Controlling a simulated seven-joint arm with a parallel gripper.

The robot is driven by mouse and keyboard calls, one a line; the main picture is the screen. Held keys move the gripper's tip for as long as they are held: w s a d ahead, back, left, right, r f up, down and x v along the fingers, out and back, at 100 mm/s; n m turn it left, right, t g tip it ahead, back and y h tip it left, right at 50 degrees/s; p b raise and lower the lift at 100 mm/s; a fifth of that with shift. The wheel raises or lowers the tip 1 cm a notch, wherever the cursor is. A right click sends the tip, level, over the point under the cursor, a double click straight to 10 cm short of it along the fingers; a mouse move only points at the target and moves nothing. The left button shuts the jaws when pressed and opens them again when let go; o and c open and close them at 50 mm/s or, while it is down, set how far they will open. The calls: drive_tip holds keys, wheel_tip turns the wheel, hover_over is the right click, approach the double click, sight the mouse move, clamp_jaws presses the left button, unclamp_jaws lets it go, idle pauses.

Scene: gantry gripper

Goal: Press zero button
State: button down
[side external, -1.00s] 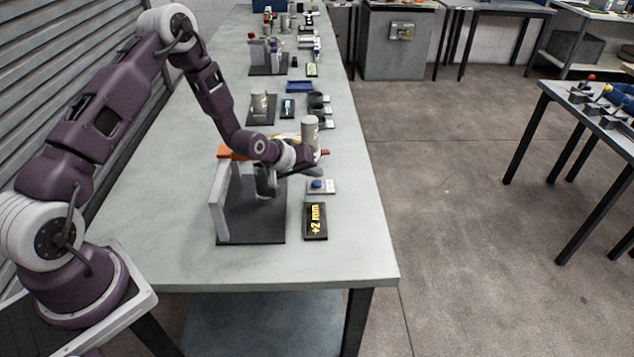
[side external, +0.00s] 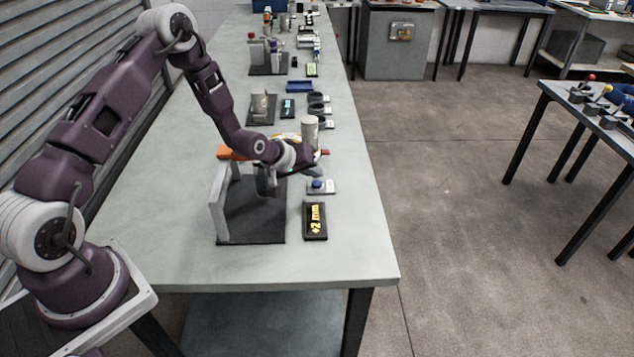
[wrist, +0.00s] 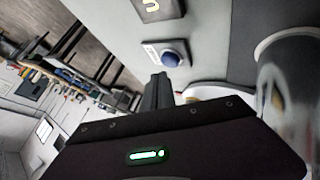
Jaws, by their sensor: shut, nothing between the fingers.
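The button is a blue dome (side external: 317,183) on a small light base plate, on the table to the right of the grey fixture. It also shows in the wrist view as a blue dome (wrist: 172,58) on its pale plate, just beyond my fingertips. My gripper (wrist: 161,80) is shut and empty, its fingers pointing toward the button and apart from it. In the side view my gripper (side external: 314,170) is just behind and above the button; its fingertips are hard to make out there.
A grey fixture (side external: 219,205) with an upright plate stands left of the button.

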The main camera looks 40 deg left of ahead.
sight(314, 184)
idle(0.8)
drive_tip(key=shift+f, duration=0.4)
drive_tip(key=shift+f, duration=0.55)
idle(0.5)
drive_tip(key=shift+r, duration=0.95)
drive_tip(key=shift+r, duration=2.55)
